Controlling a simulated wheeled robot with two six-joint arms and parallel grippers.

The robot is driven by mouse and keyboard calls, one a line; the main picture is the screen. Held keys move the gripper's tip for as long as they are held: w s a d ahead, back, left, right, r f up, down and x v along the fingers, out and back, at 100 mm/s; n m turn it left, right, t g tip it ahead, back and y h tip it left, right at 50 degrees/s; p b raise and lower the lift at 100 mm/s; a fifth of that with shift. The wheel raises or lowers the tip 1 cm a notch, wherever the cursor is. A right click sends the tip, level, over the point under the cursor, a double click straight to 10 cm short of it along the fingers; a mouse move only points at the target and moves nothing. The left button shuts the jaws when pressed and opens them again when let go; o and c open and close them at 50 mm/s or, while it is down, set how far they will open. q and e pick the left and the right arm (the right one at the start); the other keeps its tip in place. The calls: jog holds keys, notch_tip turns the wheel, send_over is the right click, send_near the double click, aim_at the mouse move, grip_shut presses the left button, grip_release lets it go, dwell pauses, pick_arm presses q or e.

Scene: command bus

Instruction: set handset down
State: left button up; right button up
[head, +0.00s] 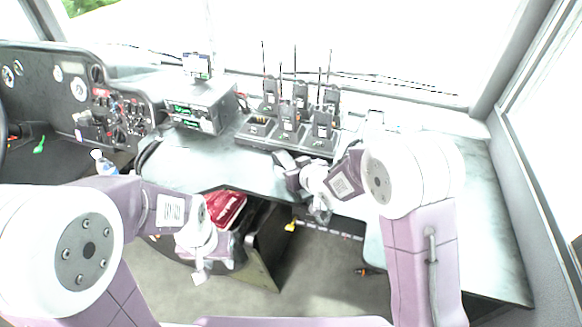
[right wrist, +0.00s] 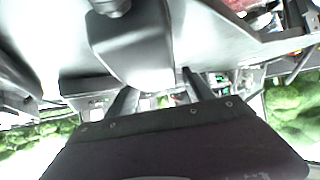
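The front-left pocket of the dock looks empty. My right gripper (head: 285,162) is at the front edge of the dock, above the counter. In the right wrist view its two fingers (right wrist: 160,94) are apart, with background showing between them. A large grey body (right wrist: 130,45) is close beyond the fingertips; I cannot tell what it is. My left gripper (head: 199,274) hangs low in front of the counter; its fingers are unclear.
A radio console (head: 197,108) with green displays stands left of the dock. A bottle (head: 102,163) stands at the left. The counter (head: 215,165) is clear between console and edge.

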jog(key=shift+r, duration=0.15)
jog(key=shift+s+r, duration=0.1)
jog(key=shift+r, duration=0.15)
jog(key=p+v, duration=0.2)
jog(key=v, duration=0.8)
jog(key=shift+s+d+r, duration=0.1)
jog(key=shift+s+d, duration=0.05)
jog(key=shift+s, duration=0.05)
jog(key=shift+s+d+r, duration=0.2)
jog(key=shift+s+d, duration=0.05)
jog(key=shift+s, duration=0.25)
